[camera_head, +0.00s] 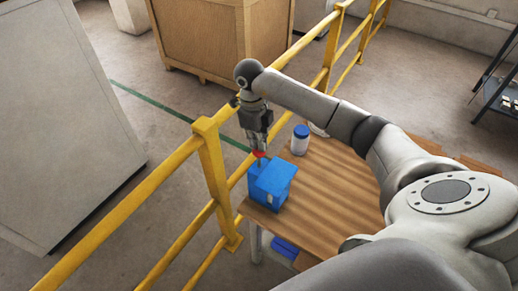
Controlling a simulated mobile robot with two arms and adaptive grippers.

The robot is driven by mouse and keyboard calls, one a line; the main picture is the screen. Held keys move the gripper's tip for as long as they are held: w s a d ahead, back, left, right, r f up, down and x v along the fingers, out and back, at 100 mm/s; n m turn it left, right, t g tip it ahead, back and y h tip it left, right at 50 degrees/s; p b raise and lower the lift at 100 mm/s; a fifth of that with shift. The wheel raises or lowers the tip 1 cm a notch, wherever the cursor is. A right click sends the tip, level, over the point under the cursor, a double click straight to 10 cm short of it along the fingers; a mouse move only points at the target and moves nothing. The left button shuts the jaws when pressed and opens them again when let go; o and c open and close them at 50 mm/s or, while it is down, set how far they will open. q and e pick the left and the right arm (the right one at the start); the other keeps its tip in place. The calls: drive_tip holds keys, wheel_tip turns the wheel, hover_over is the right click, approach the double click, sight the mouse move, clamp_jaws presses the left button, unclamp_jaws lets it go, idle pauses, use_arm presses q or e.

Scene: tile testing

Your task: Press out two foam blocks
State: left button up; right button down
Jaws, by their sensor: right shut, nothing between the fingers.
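A blue block-shaped object (272,186) stands at the left corner of the wooden table. I cannot tell whether it is one piece or several, and no separate foam blocks can be made out. My right gripper (259,151) points down just above its far left part, shut with nothing held. A small red part shows at the fingertips. A thin dark piece is visible between them and the blue object; I cannot tell whether they touch. My left gripper is not in view.
A white bottle with a blue lid (300,140) stands on the wooden table (335,185) behind the blue object. A yellow railing (214,175) runs close along the table's left side. Another blue item (285,248) lies below the table's front edge. The table's middle is clear.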

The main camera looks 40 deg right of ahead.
wheel_tip(320, 180, down, 6)
drive_tip(key=b, duration=0.5)
drive_tip(key=shift+f, duration=0.2)
drive_tip(key=shift+r, duration=0.15)
drive_tip(key=w, duration=0.1)
drive_tip(key=w+a+r, duration=0.1)
drive_tip(key=shift+w+a+b, duration=0.2)
drive_tip(key=shift+w+b, duration=0.1)
drive_tip(key=shift+w, duration=0.1)
wheel_tip(320, 180, up, 12)
hover_over(258, 155)
drive_tip(key=w, duration=0.5)
drive_tip(key=shift+w+a, duration=0.2)
drive_tip(key=shift+a, duration=0.2)
